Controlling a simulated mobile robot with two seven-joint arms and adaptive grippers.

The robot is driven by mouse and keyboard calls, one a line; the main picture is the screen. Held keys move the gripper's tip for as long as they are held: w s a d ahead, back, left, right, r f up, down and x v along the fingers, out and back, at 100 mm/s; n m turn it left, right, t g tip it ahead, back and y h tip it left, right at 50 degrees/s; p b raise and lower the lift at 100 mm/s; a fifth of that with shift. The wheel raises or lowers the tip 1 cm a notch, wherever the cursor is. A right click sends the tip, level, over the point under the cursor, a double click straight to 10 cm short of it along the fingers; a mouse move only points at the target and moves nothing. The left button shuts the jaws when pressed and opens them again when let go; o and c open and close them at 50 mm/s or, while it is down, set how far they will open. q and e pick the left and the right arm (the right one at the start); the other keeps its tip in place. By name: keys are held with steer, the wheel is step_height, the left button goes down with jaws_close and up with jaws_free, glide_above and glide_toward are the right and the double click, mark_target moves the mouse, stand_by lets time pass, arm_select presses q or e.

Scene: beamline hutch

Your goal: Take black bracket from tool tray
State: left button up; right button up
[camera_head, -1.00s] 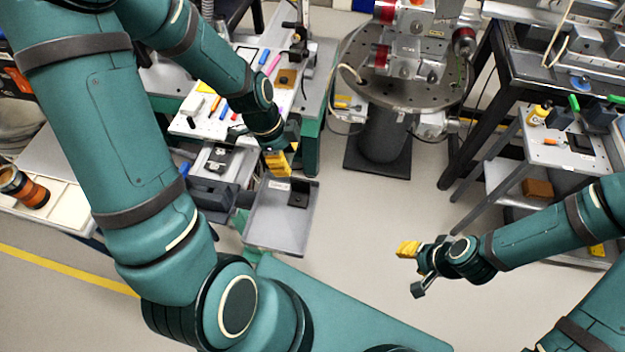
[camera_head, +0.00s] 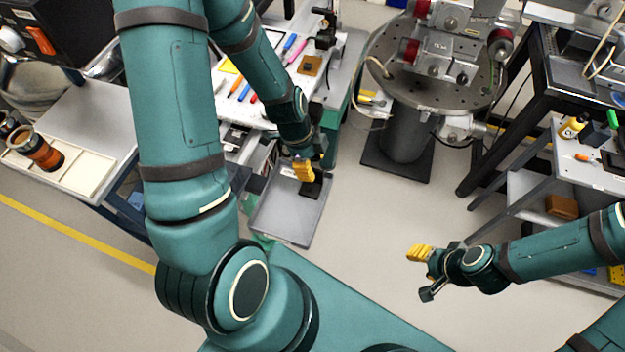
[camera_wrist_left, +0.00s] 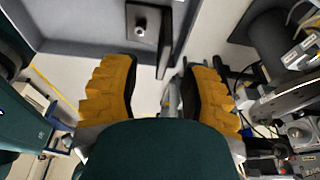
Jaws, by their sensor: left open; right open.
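The black bracket (camera_head: 314,187) stands in the right end of the shallow grey tool tray (camera_head: 280,222). In the left wrist view the bracket (camera_wrist_left: 143,24) shows a flat plate with a round bolt or hole and an upright wall, just beyond the fingertips. The tray (camera_wrist_left: 80,18) fills the top left there. My left gripper (camera_head: 303,170) is open, with its yellow fingers over the bracket's end of the tray, partly covering the bracket. In the wrist view the left gripper (camera_wrist_left: 157,66) has nothing between its fingers. My right gripper (camera_head: 424,272) is open and empty over bare floor.
A white worktop (camera_head: 262,72) with pens and small tools lies behind the tray. A round pedestal table (camera_head: 395,90) with red-capped equipment stands to its right. A side cart (camera_head: 590,165) stands at the far right, and a white tray (camera_head: 85,175) at the left. The floor between is clear.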

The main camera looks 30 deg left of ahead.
mark_target(314, 168)
arm_select(q)
steer(key=b+x, duration=0.1)
steer(key=x, duration=0.3)
steer(key=shift+w+a+f, duration=0.1)
steer(key=shift+f, duration=0.25)
jaws_close()
